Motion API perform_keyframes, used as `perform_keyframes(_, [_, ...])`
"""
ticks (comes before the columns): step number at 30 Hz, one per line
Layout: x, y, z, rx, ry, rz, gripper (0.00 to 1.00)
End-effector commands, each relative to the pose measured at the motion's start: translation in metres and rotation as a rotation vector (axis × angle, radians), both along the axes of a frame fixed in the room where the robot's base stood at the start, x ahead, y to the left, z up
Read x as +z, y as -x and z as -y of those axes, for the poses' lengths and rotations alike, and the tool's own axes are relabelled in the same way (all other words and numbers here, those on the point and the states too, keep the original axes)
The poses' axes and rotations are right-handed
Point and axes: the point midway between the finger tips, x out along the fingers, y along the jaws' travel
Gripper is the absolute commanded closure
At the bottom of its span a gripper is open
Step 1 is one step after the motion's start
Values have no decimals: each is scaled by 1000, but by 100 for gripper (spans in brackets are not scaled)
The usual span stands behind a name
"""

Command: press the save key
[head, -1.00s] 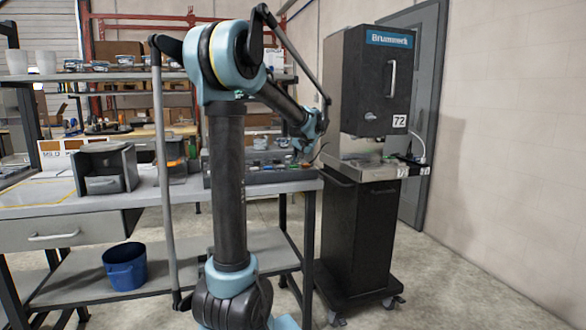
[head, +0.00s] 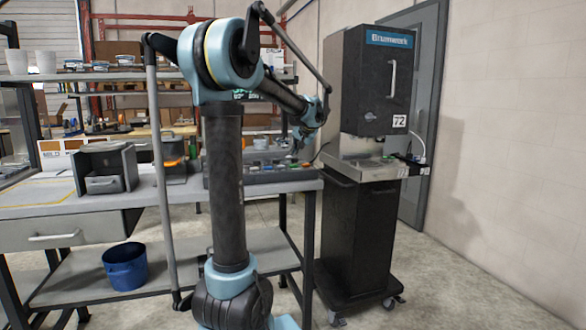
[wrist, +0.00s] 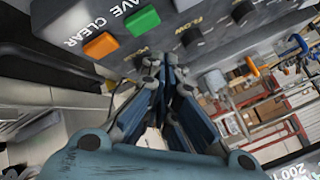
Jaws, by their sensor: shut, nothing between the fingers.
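In the wrist view the green key (wrist: 142,20) sits on a grey control panel (wrist: 215,45), with a partly cut-off label ending in "AVE" beside it. An orange key (wrist: 101,45) marked CLEAR is next to it. My gripper (wrist: 168,72) is shut and empty. Its fingertips show below and right of the green key in the picture, near the panel edge; I cannot tell the exact gap. In the head view my gripper (head: 298,144) is over the panel (head: 262,175) on the bench, where the individual keys are too small to tell apart.
Black knobs (wrist: 192,38) stand on the panel near my fingers, one marked FLOW. A grey box (head: 105,170) is on the bench's left part. A shelf (head: 110,77) runs above the bench.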

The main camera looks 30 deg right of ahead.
Motion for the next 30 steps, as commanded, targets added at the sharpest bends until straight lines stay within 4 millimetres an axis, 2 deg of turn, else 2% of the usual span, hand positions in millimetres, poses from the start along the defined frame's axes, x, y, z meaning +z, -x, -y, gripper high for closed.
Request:
perform_keyframes(6, [18,0,0,0,0,0,100])
perform_keyframes(12, [28,0,0,0,0,0,100])
perform_keyframes(28, [29,0,0,0,0,0,100])
perform_keyframes(30, [28,0,-5,7,0,-3,100])
